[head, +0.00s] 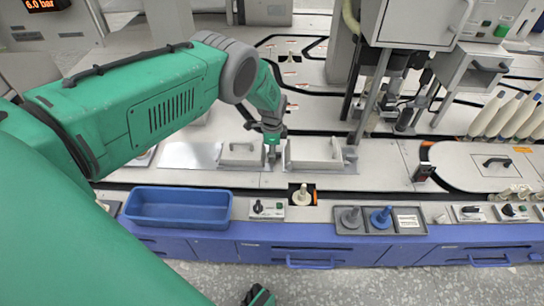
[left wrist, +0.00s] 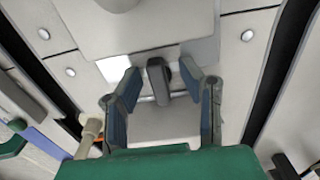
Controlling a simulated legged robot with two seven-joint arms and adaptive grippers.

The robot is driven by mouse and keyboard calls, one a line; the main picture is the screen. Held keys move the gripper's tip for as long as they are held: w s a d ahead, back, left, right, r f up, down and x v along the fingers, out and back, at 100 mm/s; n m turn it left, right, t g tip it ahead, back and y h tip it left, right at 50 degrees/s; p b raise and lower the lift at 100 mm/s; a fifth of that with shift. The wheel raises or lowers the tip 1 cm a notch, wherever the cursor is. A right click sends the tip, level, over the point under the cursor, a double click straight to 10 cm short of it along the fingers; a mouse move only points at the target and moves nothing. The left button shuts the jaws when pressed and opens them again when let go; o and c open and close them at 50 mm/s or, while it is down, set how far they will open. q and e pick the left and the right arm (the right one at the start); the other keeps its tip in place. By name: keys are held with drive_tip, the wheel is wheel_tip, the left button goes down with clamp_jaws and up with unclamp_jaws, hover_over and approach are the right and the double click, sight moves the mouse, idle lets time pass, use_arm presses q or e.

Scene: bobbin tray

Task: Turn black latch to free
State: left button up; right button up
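The black latch (left wrist: 158,82) shows in the left wrist view as a short dark upright lever on a light grey block. My left gripper (left wrist: 160,72) is open, with one finger on each side of the latch. Gaps show between the latch and both fingers, so it is not gripped. In the head view my left gripper (head: 271,152) points down between two grey metal blocks on the machine deck; there the latch cannot be made out behind it. A small green and black part of mine (head: 258,296) shows at the bottom edge, perhaps the right gripper.
A blue tray (head: 178,224), a black knob panel (head: 267,208) and a bobbin (head: 302,196) lie nearer. A grey cabinet (head: 415,24) overhangs at the right.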

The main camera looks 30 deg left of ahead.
use_arm(q)
drive_tip(key=shift+d+r, duration=0.15)
drive_tip(key=shift+d, duration=0.25)
drive_tip(key=shift+a, duration=0.35)
clamp_jaws()
drive_tip(key=shift+a+f, duration=0.15)
drive_tip(key=shift+f, duration=0.05)
use_arm(e)
drive_tip(key=shift+d, duration=0.15)
